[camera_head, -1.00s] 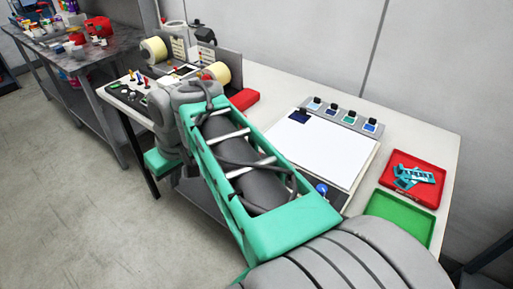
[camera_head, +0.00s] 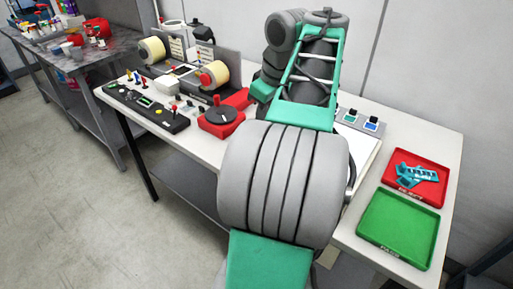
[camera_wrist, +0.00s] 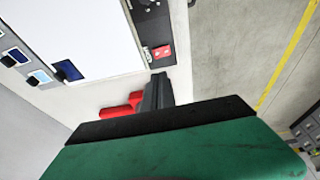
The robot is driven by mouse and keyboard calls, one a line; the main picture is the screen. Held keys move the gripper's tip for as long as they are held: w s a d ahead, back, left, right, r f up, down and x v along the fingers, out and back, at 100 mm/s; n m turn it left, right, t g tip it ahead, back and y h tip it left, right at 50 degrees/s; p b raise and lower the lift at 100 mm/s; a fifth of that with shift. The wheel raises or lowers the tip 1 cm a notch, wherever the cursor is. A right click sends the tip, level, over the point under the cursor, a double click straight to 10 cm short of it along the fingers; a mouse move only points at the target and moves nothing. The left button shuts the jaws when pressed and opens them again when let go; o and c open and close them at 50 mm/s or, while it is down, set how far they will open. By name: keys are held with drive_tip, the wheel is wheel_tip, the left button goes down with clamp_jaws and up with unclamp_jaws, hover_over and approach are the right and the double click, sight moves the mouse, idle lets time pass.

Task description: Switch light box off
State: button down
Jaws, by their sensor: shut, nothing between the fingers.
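The light box (camera_wrist: 85,25) shows in the wrist view as a bright white panel at upper left. A dark control strip (camera_wrist: 148,25) runs along its front edge, with a small round knob at the top. A red switch-like part (camera_wrist: 162,52) is at the strip's near end; which way it is set I cannot tell. My gripper (camera_wrist: 158,76) is shut and empty, its dark fingertips just below the red part in the picture; contact is not clear. In the head view my arm hides the gripper and most of the light box (camera_head: 367,147).
Swatches (camera_head: 371,124) line the light box's back edge. A red base with a black dial (camera_head: 221,116), label rolls (camera_head: 214,75) and a control panel (camera_head: 160,112) stand left.

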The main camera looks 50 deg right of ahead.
drive_tip(key=b+x, duration=0.1)
drive_tip(key=x, duration=0.2)
drive_tip(key=b+x, duration=0.2)
drive_tip(key=x, duration=0.2)
drive_tip(key=b+x, duration=0.2)
drive_tip(key=x, duration=0.1)
drive_tip(key=shift+s+d+f, duration=0.1)
drive_tip(key=shift+s+f, duration=0.2)
drive_tip(key=shift+f, duration=0.15)
drive_tip(key=shift+d+f, duration=0.1)
drive_tip(key=shift+f, duration=0.4)
drive_tip(key=shift+r, duration=0.1)
